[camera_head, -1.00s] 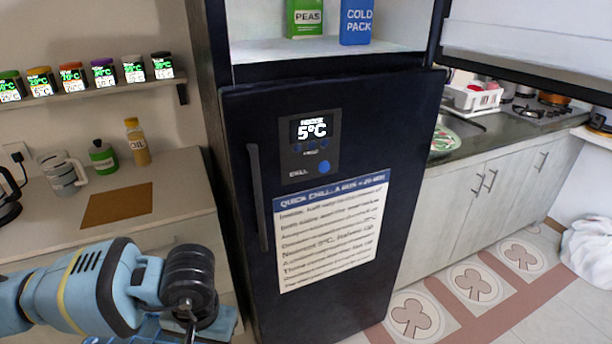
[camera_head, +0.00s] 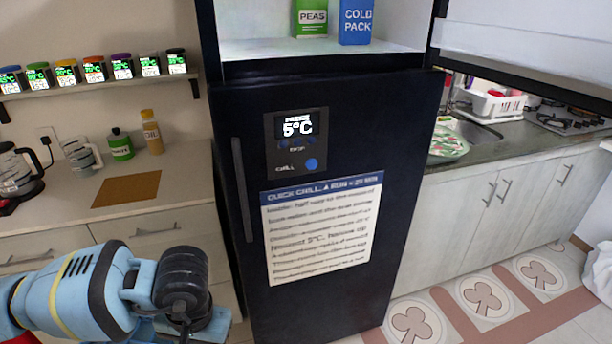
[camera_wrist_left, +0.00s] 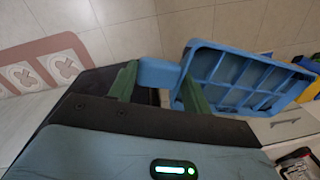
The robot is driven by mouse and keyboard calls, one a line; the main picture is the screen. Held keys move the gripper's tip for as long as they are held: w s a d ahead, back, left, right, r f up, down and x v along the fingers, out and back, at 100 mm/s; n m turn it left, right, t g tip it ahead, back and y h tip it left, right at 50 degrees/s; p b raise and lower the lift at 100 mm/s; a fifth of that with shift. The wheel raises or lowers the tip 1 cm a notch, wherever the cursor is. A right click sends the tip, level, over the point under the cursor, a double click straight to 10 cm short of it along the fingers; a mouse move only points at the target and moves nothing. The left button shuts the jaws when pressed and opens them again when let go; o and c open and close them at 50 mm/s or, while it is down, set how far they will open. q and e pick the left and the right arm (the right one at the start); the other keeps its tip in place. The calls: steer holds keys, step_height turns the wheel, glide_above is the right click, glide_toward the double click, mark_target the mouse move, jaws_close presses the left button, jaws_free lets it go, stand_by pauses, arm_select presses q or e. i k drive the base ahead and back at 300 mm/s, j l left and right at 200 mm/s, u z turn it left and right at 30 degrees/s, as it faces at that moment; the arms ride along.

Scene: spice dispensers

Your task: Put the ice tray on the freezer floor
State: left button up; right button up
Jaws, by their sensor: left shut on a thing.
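The ice tray (camera_wrist_left: 243,80) is blue and divided into several compartments. It shows tilted at the right of the left wrist view. My left gripper (camera_wrist_left: 158,78) has its green fingers shut on the tray's blue tab. In the head view my left gripper (camera_head: 182,322) is low at the left, in front of the counter; a blue edge of the tray (camera_head: 218,322) shows beside it. The freezer floor (camera_head: 325,50) is a white surface in the open upper compartment, well above and right of the gripper. My right gripper is not in view.
A green peas box (camera_head: 312,18) and a blue cold pack (camera_head: 356,22) stand at the back of the freezer. The freezer door (camera_head: 530,50) is open to the right. The dark fridge door (camera_head: 335,120) below is shut. A counter (camera_head: 185,185) stands at the left.

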mark_target(269, 50)
steer(key=l+u, duration=0.25)
steer(key=l, duration=0.4)
steer(key=l+u, duration=0.15)
steer(key=l, duration=1)
